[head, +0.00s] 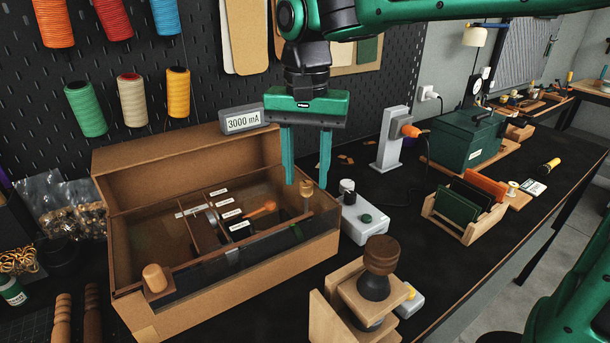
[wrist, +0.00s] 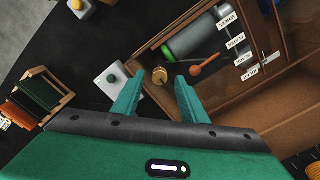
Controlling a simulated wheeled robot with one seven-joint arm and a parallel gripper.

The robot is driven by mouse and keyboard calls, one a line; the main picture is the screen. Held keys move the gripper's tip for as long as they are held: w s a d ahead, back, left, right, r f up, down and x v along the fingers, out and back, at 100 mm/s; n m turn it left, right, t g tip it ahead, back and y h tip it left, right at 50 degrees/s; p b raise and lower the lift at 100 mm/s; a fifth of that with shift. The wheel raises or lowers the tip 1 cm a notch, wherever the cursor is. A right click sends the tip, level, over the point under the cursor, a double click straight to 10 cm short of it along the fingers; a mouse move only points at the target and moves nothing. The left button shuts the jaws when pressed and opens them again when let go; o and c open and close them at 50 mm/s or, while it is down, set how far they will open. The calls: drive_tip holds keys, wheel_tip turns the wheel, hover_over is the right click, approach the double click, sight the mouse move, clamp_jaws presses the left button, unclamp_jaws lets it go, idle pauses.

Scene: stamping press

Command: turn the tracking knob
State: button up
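A small tan-brass knob (head: 307,189) stands at the right end of the long wooden box (head: 240,284). In the wrist view the knob (wrist: 160,75) shows between and beyond the fingertips. I cannot read a name on it, so I cannot tell for sure that it is the tracking knob. My gripper (head: 306,180) points down over it with two teal fingers open, one to each side. In the wrist view the open fingers (wrist: 157,84) hold nothing. How far the tips are above the knob is hard to tell. A similar knob (head: 155,278) sits at the box's front left.
Inside the box are labelled dividers, a grey-green roller (wrist: 193,40) and an orange lever (head: 262,209). A display (head: 243,121) reads 3000 mA. A grey unit with a green button (head: 366,219) stands right of the box. A wooden stand with a dark-brown knob (head: 381,254) is in front.

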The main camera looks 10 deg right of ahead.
drive_tip(key=shift+f, duration=0.65)
clamp_jaws()
